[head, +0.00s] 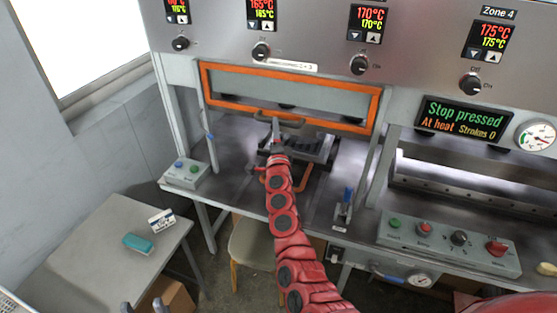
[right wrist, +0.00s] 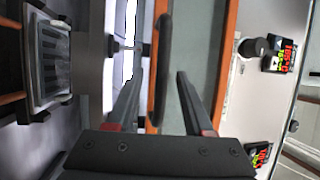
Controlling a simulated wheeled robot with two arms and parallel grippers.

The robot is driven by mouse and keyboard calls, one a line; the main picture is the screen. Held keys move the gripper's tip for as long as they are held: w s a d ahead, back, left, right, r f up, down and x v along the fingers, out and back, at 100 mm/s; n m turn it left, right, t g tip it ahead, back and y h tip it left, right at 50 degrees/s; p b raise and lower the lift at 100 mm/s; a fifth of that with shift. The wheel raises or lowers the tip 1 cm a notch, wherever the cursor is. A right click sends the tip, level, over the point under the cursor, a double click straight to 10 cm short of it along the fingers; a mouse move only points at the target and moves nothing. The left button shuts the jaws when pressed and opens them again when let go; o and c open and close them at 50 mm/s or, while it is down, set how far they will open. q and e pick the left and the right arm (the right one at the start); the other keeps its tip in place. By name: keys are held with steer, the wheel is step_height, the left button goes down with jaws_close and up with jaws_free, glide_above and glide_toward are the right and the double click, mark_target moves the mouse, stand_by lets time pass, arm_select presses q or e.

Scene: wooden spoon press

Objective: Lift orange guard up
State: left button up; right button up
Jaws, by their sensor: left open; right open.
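The orange guard (head: 290,116) is a rectangular orange frame with a clear panel, across the front of the left press bay. Its dark bar handle (head: 291,123) is on the lower edge. My right gripper (head: 275,128) is at the handle's left part. In the right wrist view the handle (right wrist: 162,70) lies between the two open fingers (right wrist: 160,78), with a gap on each side. The orange frame (right wrist: 227,70) runs to its right there. My left gripper (head: 144,305) shows only as two spread dark fingertips at the head view's bottom edge, empty and far from the guard.
A grey two-button box (head: 186,174) stands on the bench, left of the press. A small blue-handled lever (head: 344,207) is right of my arm. A control box (head: 448,243) is at the right. A side table (head: 100,236) holds two small items.

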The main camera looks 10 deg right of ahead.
steer(key=b+v, duration=0.3)
steer(key=v, duration=1)
steer(key=shift+s, duration=0.4)
steer(key=shift+f, duration=0.1)
